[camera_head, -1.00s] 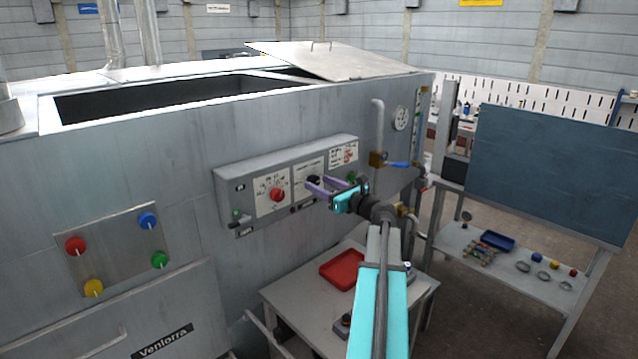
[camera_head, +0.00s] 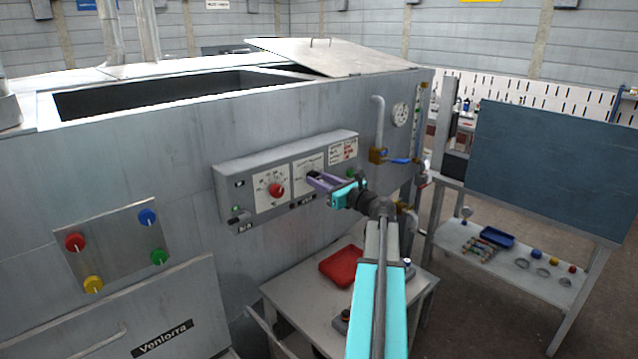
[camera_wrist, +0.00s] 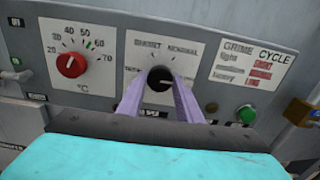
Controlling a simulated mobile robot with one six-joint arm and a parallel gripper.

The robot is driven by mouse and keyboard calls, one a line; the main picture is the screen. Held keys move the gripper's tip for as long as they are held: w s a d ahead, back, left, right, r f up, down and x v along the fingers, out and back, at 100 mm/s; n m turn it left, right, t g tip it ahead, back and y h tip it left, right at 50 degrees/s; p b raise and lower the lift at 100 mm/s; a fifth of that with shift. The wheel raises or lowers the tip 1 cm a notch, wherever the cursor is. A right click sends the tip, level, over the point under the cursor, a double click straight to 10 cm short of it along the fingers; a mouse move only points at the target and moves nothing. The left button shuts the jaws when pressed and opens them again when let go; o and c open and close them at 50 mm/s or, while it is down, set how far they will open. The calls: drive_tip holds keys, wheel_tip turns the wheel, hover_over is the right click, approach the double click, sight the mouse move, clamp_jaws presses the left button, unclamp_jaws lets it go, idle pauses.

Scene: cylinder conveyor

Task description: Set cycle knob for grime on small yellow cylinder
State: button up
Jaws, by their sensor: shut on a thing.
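The control panel (camera_head: 236,192) is a grey box on the machine's side. In the wrist view, the black cycle knob (camera_wrist: 160,78) sits in the middle plate under the words "SHORT" and "NORMAL". My gripper (camera_wrist: 163,84) has its two purple fingers closed on either side of this knob; in the head view my gripper (camera_head: 318,182) hides most of it. A printed card (camera_wrist: 251,66) right of the knob lists grime "light" and "heavy" beside cycle "SHORT", "NORMAL" and "LONG"; its middle line is blurred. The small yellow cylinder cannot be made out for certain.
A red temperature knob (camera_wrist: 71,65) is left of the cycle knob, and a green button (camera_wrist: 246,115) is to its right. A blue-handled valve (camera_head: 400,161) stands right of the panel. A table with a red tray (camera_head: 342,266) is below my arm.

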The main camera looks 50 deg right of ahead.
drive_tip(key=shift+f+n+b, duration=0.2)
drive_tip(key=shift+n+b, duration=0.2)
drive_tip(key=shift+b, duration=0.05)
drive_tip(key=shift+r+n+b, duration=0.15)
drive_tip(key=shift+n+b, duration=11.25)
drive_tip(key=shift+b, duration=2.25)
drive_tip(key=o, duration=1)
drive_tip(key=shift+o, duration=0.2)
